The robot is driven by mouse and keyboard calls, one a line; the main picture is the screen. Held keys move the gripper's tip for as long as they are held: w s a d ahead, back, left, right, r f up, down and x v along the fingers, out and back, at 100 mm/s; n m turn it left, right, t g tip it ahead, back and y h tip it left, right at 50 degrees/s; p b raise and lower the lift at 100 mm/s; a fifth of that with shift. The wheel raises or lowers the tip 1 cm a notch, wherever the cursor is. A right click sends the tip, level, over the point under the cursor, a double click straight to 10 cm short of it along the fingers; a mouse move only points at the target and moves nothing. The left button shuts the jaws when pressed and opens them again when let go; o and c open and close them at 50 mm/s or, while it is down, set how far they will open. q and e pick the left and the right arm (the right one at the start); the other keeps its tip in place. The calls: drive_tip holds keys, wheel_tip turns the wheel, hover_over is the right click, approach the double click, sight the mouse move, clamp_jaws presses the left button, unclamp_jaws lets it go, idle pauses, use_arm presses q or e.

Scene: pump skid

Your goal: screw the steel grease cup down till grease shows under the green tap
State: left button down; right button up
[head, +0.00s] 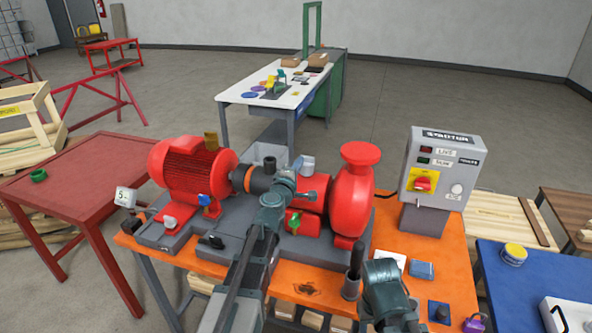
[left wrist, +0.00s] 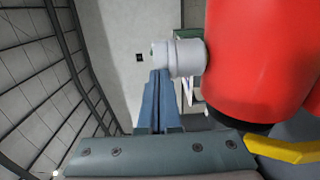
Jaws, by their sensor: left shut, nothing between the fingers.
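The steel grease cup (head: 308,162) is a small grey cylinder by the red pump's bearing housing, behind my left gripper in the head view. In the left wrist view a grey cup (left wrist: 184,57) stands out from a red body. My left gripper (head: 297,167) is shut and empty. Its fingertips (left wrist: 160,74) show close beside the cup; I cannot tell whether they touch it. The green tap (head: 294,222) is on the front of the red housing; any grease under it is too small to tell. My right gripper (head: 390,314) is low at the front; its fingers are unclear.
The red motor (head: 188,172) is left of the cup and the red pump casing (head: 357,190) right. A grey switch box (head: 438,165) stands at the orange bench's right. A blue table (head: 530,280) is at right, a red table (head: 75,180) at left.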

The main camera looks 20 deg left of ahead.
use_arm(q)
drive_tip(key=shift+w+a+m+h, duration=0.15)
drive_tip(key=shift+m+h, duration=0.25)
drive_tip(key=shift+h, duration=0.25)
drive_tip(key=shift+w+a+m+h, duration=0.1)
drive_tip(key=shift+m+h, duration=0.3)
drive_tip(key=shift+h, duration=0.25)
drive_tip(key=shift+a, duration=0.1)
drive_tip(key=m+h, duration=0.1)
drive_tip(key=h, duration=0.1)
drive_tip(key=w+a+m+g+h, duration=0.1)
drive_tip(key=m+h, duration=0.1)
drive_tip(key=shift+g, duration=0.3)
drive_tip(key=m+g+h, duration=0.1)
drive_tip(key=h, duration=0.1)
drive_tip(key=w+m+g+h, duration=0.1)
drive_tip(key=m+g+h, duration=0.1)
drive_tip(key=a+m+g+h, duration=0.1)
drive_tip(key=h, duration=0.1)
drive_tip(key=shift+w+m, duration=0.25)
drive_tip(key=shift+m, duration=0.05)
drive_tip(key=shift+d+g+h, duration=0.1)
drive_tip(key=shift+g+h, duration=0.2)
drive_tip(key=shift+g, duration=0.1)
drive_tip(key=shift+w, duration=0.85)
